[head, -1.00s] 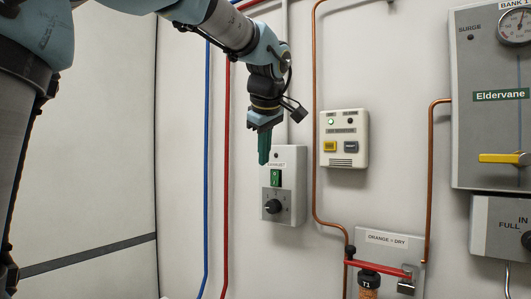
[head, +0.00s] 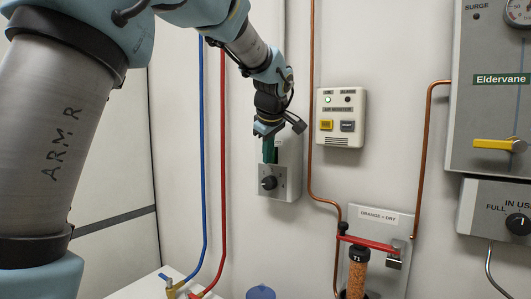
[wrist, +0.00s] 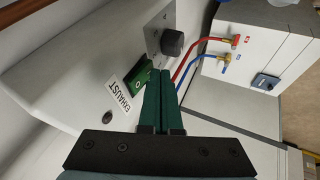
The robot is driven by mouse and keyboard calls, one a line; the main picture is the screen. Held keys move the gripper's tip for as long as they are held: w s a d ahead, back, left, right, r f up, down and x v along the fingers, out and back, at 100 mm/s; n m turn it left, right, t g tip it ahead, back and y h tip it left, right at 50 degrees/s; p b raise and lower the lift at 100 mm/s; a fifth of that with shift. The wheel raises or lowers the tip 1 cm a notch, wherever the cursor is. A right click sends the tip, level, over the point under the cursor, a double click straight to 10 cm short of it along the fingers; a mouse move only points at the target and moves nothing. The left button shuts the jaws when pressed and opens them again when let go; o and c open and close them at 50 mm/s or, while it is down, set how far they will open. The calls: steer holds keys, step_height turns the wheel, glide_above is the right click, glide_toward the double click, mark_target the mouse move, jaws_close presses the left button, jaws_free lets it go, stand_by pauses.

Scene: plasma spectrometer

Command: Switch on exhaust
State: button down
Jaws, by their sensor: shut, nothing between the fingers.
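The exhaust control box (head: 290,185) is a grey plate on the wall with a black rotary knob (head: 268,183) low on it. My gripper (head: 268,161) has green fingers pressed together, just above the knob in the head view and hiding the switch there. In the wrist view, the closed fingertips (wrist: 161,74) lie beside the green rocker switch (wrist: 138,82), partly covering it. The EXHAUST label (wrist: 120,97) and the black knob (wrist: 172,43) also show there. I cannot tell whether the fingertips touch the switch.
An air monitor (head: 341,117) with a lit green light is to the right. Copper pipe (head: 311,120) and blue (head: 203,130) and red (head: 222,130) pipes run near the box. A red lever (head: 368,243) is lower right. The wall left of the pipes is bare.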

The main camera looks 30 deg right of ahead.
steer(key=shift+f, duration=0.1)
steer(key=shift+w+d+h+b, duration=0.1)
steer(key=shift+d+h+b, duration=0.15)
steer(key=shift+b, duration=0.95)
steer(key=shift+r+p, duration=0.45)
steer(key=shift+r, duration=0.45)
steer(key=shift+a, duration=0.1)
